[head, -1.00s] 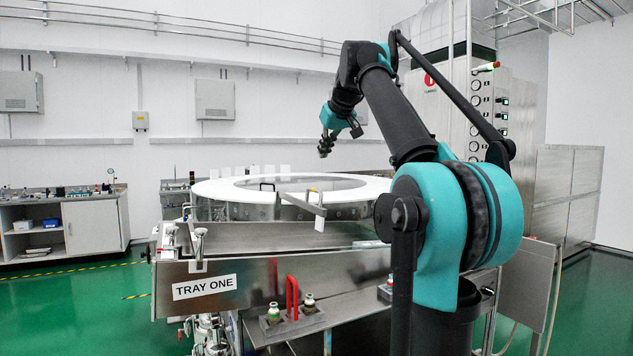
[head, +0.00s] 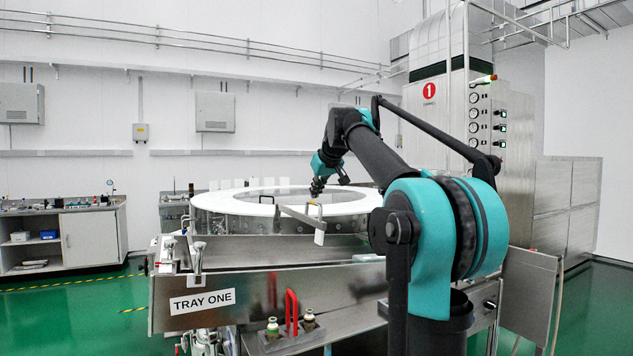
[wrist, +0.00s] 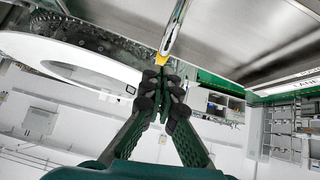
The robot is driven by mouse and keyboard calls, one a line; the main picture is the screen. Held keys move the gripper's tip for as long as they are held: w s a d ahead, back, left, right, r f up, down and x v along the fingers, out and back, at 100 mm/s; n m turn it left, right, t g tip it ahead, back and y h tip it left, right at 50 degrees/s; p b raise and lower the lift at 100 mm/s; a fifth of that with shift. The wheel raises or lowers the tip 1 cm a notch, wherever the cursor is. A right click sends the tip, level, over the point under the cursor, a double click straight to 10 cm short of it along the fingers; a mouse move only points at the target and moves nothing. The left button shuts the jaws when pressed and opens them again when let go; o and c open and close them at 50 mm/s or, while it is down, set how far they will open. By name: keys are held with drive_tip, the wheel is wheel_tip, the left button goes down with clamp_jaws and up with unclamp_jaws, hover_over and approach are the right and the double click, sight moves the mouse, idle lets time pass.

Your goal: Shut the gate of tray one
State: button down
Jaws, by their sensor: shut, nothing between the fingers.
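The machine labelled TRAY ONE (head: 202,302) has a steel front and a white ring (head: 225,203) on top. A flat grey bar that looks like the gate (head: 298,215) sticks out over the ring's front edge, with a white end piece hanging from it. My gripper (head: 317,191) is low above the ring, just behind this bar. In the wrist view my gripper (wrist: 162,75) has its fingers together and empty. A shiny metal rod (wrist: 177,28) with a yellow end lies right at the fingertips; I cannot tell whether they touch.
Upright chrome fittings (head: 197,258) stand at the machine's front left corner. A red handle (head: 291,312) and small bottles (head: 309,320) sit on a lower front ledge. A tall steel cabinet with gauges (head: 488,125) stands behind right. Green floor is open at the left.

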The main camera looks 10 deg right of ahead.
drive_tip(key=shift+f, duration=0.45)
wheel_tip(320, 180, down, 12)
drive_tip(key=a, duration=0.1)
drive_tip(key=shift+s+f, duration=0.15)
drive_tip(key=shift+s, duration=0.25)
drive_tip(key=shift+a, duration=0.1)
